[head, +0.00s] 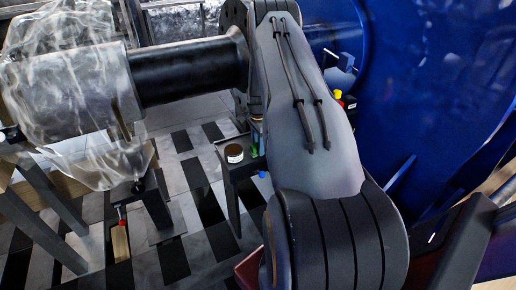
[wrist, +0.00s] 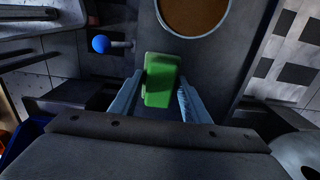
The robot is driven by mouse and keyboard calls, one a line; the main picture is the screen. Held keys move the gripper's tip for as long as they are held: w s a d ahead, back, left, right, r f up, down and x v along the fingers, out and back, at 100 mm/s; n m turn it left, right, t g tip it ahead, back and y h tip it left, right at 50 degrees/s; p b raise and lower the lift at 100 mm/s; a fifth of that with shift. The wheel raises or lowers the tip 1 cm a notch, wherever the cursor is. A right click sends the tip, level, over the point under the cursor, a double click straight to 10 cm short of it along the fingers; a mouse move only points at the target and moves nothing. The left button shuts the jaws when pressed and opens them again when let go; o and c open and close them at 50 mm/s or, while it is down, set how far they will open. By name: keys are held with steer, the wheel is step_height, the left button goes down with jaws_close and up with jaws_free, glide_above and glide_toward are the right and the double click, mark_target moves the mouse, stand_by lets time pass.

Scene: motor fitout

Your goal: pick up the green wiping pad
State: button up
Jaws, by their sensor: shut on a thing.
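The green wiping pad (wrist: 162,80) is a small green block in the middle of the wrist view. My gripper (wrist: 160,88) is shut on it, with one finger against each side. The pad is over a dark grey stand top (wrist: 228,62); whether it touches that surface I cannot tell. In the head view my arm hides most of the gripper, and only a small bit of green (head: 254,151) shows beside the arm.
A round tin with a brown top (wrist: 193,14) is just beyond the pad; it also shows in the head view (head: 234,153). A blue ball knob (wrist: 101,44) is left of the pad. A large blue housing (head: 430,90) is at right, and a plastic-wrapped shaft (head: 70,95) at left.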

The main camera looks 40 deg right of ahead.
steer(key=shift+r, duration=0.3)
steer(key=shift+s+r, duration=0.2)
steer(key=shift+r, duration=0.05)
steer(key=s+a+b, duration=0.2)
steer(key=s+a, duration=0.2)
steer(key=s, duration=1.3)
steer(key=shift+b, duration=0.35)
steer(key=shift+s+a, duration=0.1)
